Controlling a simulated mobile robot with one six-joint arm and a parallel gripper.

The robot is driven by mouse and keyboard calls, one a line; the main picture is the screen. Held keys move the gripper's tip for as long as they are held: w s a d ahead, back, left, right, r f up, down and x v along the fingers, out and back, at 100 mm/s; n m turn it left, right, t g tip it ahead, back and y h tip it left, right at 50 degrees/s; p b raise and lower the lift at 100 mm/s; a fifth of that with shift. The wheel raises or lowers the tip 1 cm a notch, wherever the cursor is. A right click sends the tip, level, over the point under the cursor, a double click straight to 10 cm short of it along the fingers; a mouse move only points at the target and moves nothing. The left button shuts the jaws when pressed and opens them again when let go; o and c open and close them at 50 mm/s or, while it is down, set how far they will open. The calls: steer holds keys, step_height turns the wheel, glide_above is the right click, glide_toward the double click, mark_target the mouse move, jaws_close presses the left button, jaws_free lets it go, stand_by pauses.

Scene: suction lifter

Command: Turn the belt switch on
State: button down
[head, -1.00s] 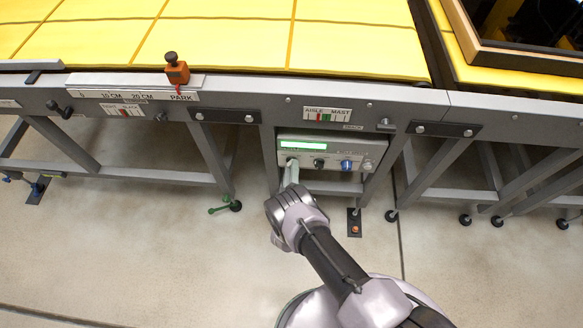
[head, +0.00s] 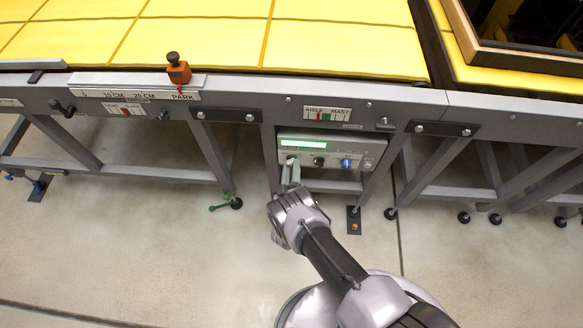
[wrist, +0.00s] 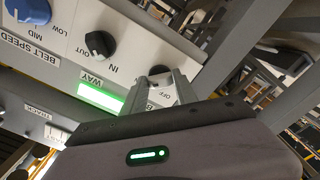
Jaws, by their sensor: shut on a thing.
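The control panel (head: 330,143) is a light box under the conveyor with a lit green display (head: 303,144) and a row of knobs. The belt switch (wrist: 160,72) is the dark knob at the panel's end beside a label reading OFF, partly hidden by my fingers. My gripper (head: 291,165) reaches up to it from below and is shut on it. In the wrist view my gripper (wrist: 163,82) has a finger on each side of the knob. Which way the knob points cannot be read.
Beside the switch are a black IN/OUT knob (wrist: 99,44) and a blue belt speed knob (wrist: 28,10). The yellow-topped conveyor (head: 340,40) and its frame rail (head: 420,100) lie above. An orange block (head: 179,73) sits at PARK. The floor (head: 130,255) in front is clear.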

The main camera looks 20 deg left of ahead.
steer(key=c, duration=1)
jaws_free()
steer(key=shift+o, duration=0.2)
steer(key=v, duration=1.7)
steer(key=shift+s+p, duration=0.25)
steer(key=shift+p, duration=0.15)
